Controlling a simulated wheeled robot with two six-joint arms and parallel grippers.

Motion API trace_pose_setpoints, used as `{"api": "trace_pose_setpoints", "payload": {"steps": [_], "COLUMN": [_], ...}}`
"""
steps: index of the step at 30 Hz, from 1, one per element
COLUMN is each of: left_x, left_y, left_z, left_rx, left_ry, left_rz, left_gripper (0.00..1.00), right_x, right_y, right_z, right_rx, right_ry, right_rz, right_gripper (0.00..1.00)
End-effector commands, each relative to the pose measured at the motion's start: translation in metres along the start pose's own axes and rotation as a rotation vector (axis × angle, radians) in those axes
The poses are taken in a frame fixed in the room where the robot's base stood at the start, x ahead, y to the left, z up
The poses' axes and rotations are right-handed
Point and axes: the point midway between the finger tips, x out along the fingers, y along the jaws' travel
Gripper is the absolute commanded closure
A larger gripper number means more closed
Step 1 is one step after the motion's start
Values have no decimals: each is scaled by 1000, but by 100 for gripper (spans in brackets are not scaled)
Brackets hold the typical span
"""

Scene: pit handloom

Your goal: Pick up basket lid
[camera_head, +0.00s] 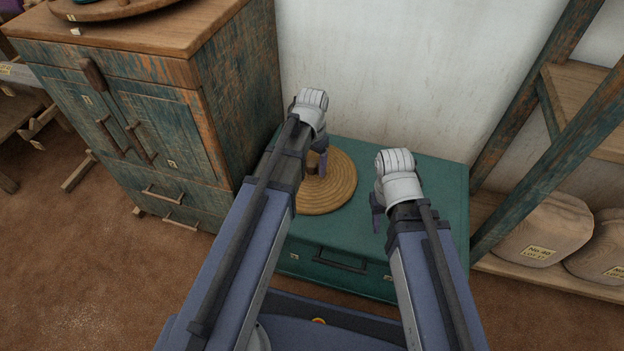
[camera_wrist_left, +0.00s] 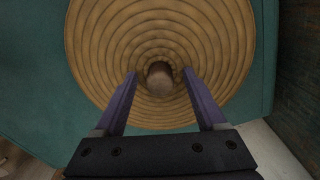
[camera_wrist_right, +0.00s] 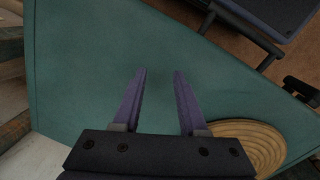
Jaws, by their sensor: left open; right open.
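The basket lid (camera_head: 335,190) is a round, coiled, tan woven disc with a short knob (camera_wrist_left: 159,77) at its centre. It lies flat on the left part of a green chest (camera_head: 440,190). My left gripper (camera_head: 318,165) is over the lid, and in the left wrist view its open fingers (camera_wrist_left: 160,90) stand on either side of the knob. I cannot tell whether they touch it. In the head view my left arm hides part of the lid. My right gripper (camera_head: 376,210) is open and empty above the chest, right of the lid. The lid's edge also shows in the right wrist view (camera_wrist_right: 250,142).
A worn blue-green wooden cabinet (camera_head: 150,110) stands left of the chest. A wall (camera_head: 400,70) is behind. A wooden shelf rack with tan sacks (camera_head: 545,228) stands on the right. The chest top right of the lid is clear.

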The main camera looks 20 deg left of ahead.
Motion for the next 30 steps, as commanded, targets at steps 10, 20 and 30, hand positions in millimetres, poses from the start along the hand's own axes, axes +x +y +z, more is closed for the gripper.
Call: {"api": "trace_pose_setpoints", "payload": {"steps": [10,20,30], "left_x": [-1,-1,-1], "left_y": [0,0,0], "left_z": [0,0,0], "left_rx": [0,0,0], "left_ry": [0,0,0], "left_rz": [0,0,0], "left_gripper": [43,80,100], "right_x": [-1,-1,-1], "right_y": [0,0,0], "right_z": [0,0,0], "right_rx": [0,0,0], "right_ry": [0,0,0], "right_rz": [0,0,0], "right_gripper": [58,58,58]}}
